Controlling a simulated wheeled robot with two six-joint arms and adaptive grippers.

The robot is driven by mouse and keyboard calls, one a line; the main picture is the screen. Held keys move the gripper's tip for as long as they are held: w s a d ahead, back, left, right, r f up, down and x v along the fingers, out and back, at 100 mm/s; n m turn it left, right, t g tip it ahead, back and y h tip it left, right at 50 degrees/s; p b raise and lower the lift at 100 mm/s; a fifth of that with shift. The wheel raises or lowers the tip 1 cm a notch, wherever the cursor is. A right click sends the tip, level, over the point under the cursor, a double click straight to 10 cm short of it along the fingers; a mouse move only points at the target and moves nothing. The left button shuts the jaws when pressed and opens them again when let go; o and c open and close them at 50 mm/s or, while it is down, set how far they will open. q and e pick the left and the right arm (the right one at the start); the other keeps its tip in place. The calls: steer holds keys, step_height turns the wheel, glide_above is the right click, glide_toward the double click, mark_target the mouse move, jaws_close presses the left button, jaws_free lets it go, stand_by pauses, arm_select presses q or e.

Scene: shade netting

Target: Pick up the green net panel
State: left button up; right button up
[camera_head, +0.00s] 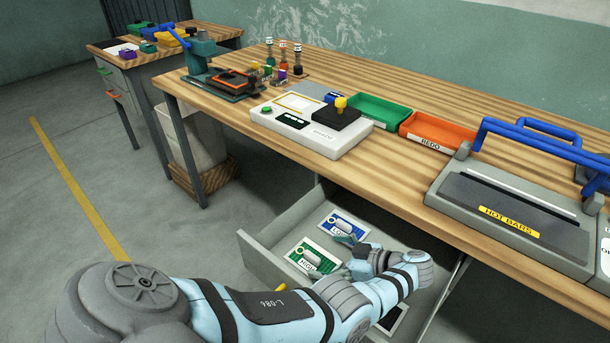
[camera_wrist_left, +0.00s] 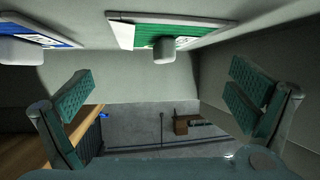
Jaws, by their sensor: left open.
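The green net panel (camera_head: 299,253) lies in the open drawer under the bench, with a pale handle on it and a white label. It also shows at the top of the left wrist view (camera_wrist_left: 126,36), with its handle (camera_wrist_left: 164,50) hanging toward the gap between my fingers. My left gripper (camera_head: 344,258) is inside the drawer area, just right of the green panel. In the wrist view its two teal-padded fingers (camera_wrist_left: 160,96) are wide apart with nothing between them. My right gripper is not in view.
A blue panel (camera_head: 338,221) lies behind the green one in the drawer. A dark-centred panel (camera_head: 393,318) lies nearer the front. The drawer wall (camera_head: 262,263) and the bench edge (camera_head: 385,197) border my arm. The hot bar sealer (camera_head: 510,215) stands on the bench.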

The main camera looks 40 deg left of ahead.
mark_target(315, 255)
arm_select(q)
steer(key=x, duration=0.3)
steer(key=shift+d, duration=0.1)
steer(key=c, duration=1.8)
jaws_close()
